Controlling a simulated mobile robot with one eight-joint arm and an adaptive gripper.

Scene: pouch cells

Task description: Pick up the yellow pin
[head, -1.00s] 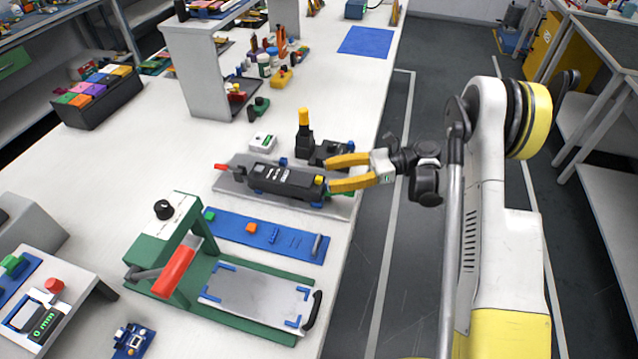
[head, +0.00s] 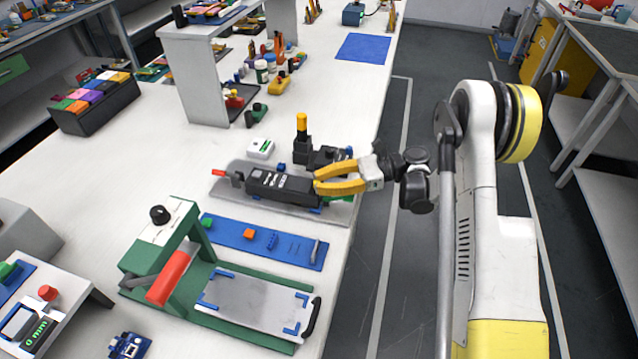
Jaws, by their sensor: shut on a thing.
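My gripper (head: 317,182) has two yellow fingers and reaches in from the right. The fingers are closed together at the right end of a long black fixture (head: 278,186) on a grey plate (head: 232,188). The yellow pin was seen at that end a second ago. It is now hidden between the fingertips, and the fingers are shut on it. I cannot tell whether it is raised off the fixture.
A black clamp with an upright yellow handle (head: 302,124) stands just behind the fixture. A blue strip (head: 225,231) with small parts and a green press (head: 180,240) with a red handle are in front. A blue mat (head: 363,48) lies at the back.

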